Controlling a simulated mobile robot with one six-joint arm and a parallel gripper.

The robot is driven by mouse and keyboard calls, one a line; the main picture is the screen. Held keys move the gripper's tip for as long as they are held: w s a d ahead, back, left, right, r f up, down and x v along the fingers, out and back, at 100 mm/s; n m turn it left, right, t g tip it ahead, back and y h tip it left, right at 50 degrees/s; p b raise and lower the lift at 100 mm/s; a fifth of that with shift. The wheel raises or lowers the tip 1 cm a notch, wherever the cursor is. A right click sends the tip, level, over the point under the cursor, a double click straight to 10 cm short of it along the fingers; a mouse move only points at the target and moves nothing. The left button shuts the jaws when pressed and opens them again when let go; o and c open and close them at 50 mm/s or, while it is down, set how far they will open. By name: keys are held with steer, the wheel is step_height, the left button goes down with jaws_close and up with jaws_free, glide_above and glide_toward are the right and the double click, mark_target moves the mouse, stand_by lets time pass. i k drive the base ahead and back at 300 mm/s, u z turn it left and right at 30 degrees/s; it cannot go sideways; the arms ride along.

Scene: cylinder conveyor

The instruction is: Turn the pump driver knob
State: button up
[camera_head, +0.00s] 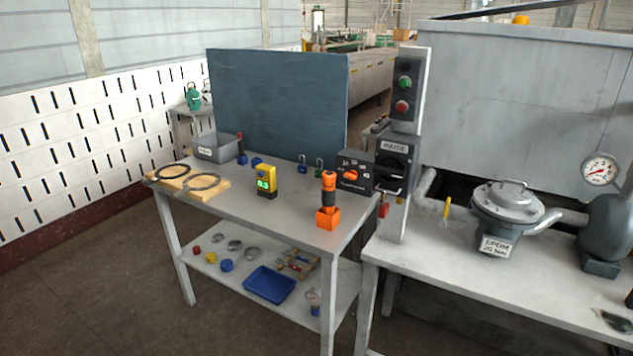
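A dark control box (368,177) stands at the right rear of the grey workbench (255,215). An orange knob (351,175) sits on its front face, with small white scale marks around it. The white lettering below the knob is too small to read surely, so I cannot confirm that it is the pump driver. The knob's exact setting is hard to tell. Nothing touches it. My gripper is not in view.
An orange-and-black tool (328,190) stands upright in an orange holder (327,218) in front of the box. A yellow meter (266,182) stands to its left.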

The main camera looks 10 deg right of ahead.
mark_target(352, 175)
steer(key=u, duration=0.8)
steer(key=k, duration=1.35)
steer(key=z, duration=0.05)
steer(key=i, duration=1.9)
steer(key=u, duration=0.65)
